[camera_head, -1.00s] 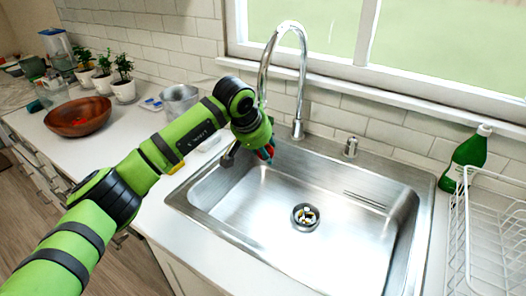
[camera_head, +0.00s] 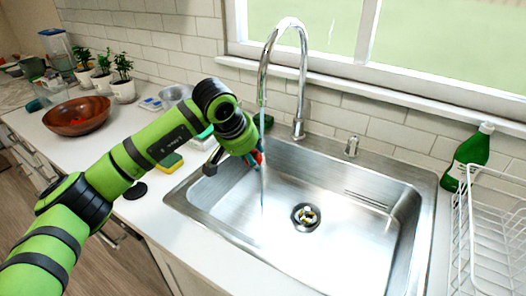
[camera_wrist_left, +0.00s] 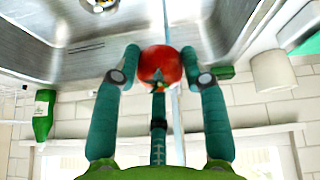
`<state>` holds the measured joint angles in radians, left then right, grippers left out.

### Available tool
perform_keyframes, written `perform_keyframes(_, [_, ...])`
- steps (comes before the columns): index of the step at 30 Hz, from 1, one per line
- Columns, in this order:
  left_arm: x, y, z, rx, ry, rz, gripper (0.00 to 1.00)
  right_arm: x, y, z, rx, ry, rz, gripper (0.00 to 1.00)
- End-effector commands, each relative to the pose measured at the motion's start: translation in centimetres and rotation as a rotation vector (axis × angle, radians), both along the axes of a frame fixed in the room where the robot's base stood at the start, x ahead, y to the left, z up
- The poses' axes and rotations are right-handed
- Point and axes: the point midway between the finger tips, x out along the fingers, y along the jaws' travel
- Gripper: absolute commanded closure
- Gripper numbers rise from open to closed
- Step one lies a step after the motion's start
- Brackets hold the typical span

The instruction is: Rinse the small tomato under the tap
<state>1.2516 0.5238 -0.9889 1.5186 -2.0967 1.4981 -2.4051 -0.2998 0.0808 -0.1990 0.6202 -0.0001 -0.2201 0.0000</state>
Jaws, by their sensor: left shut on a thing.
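The small tomato (camera_wrist_left: 160,66) is red with a green stem and sits between the fingers of my left gripper (camera_wrist_left: 160,75) in the left wrist view. My left gripper is shut on it and also shows at the sink's left side in the head view (camera_head: 255,160). The tap (camera_head: 299,70) is a tall chrome arch. A thin stream of water (camera_head: 262,130) falls from it, passing right at the gripper and tomato. In the wrist view the stream runs beside or against the tomato's right side. My right gripper is not in view.
The steel sink (camera_head: 330,235) is empty, with a drain (camera_head: 306,217). A white dish rack (camera_head: 490,235) and green bottle (camera_head: 468,157) stand right. A wooden bowl (camera_head: 77,115), potted plants (camera_head: 123,75), a metal pot (camera_head: 175,95) and a sponge (camera_head: 170,163) are left.

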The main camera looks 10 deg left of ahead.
Motion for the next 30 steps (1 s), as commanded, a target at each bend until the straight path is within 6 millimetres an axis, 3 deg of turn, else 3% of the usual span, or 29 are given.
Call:
perform_keyframes(13, [-3.1,1.4,-0.1,0.000,0.000,-0.001,0.83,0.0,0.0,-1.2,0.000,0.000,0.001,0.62])
perform_keyframes(30, [-3.4,1.4,0.0,0.000,0.000,-0.001,0.83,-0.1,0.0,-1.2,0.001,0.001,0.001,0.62])
